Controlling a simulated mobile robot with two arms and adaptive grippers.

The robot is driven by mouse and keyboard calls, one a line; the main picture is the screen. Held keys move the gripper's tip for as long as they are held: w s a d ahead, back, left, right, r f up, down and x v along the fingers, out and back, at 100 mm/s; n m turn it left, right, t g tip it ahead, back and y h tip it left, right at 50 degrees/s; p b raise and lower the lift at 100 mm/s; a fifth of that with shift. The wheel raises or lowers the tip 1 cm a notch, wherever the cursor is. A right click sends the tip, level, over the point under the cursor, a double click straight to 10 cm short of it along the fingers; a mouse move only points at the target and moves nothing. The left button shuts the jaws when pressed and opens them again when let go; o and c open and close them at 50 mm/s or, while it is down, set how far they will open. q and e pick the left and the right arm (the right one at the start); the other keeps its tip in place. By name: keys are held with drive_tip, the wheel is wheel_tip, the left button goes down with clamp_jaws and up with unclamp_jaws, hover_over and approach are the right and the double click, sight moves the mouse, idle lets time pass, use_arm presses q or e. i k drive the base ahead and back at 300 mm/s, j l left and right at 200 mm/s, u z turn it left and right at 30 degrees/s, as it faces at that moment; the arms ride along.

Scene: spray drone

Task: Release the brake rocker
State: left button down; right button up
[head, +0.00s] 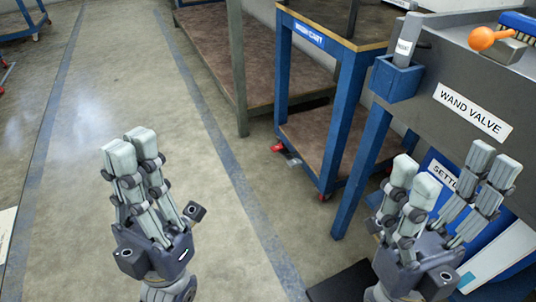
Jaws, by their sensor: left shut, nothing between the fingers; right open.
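A blue cart (346,112) with a wooden top and a brown lower shelf stands right of centre. Small red parts (278,147) show at its near-left foot, and another red part (325,197) shows at its front foot. I cannot tell which of these, if any, is the brake rocker, or how it is set. My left gripper (138,150) is shut and empty, raised over the floor left of the cart and apart from it. My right gripper (450,178) is open and empty, in front of the grey bench at the right.
The grey bench (455,75) at the right carries a "WAND VALVE" label (473,112), an orange knob (483,39) and a blue holder (397,80). The floor (120,90) at left is clear.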

sight(293, 162)
drive_tip(key=i+j+z, duration=0.15)
drive_tip(key=z, duration=0.55)
drive_tip(key=i+j+z, duration=0.15)
drive_tip(key=j, duration=0.2)
drive_tip(key=i+j+z, duration=0.1)
drive_tip(key=j, duration=0.25)
drive_tip(key=i+j+z, duration=0.15)
drive_tip(key=j, duration=0.25)
drive_tip(key=i+j+z, duration=0.1)
drive_tip(key=j, duration=0.3)
drive_tip(key=i+j+z, duration=0.15)
drive_tip(key=j, duration=0.3)
drive_tip(key=i+j, duration=0.1)
drive_tip(key=j, duration=0.15)
drive_tip(key=i+j, duration=0.1)
drive_tip(key=j, duration=0.15)
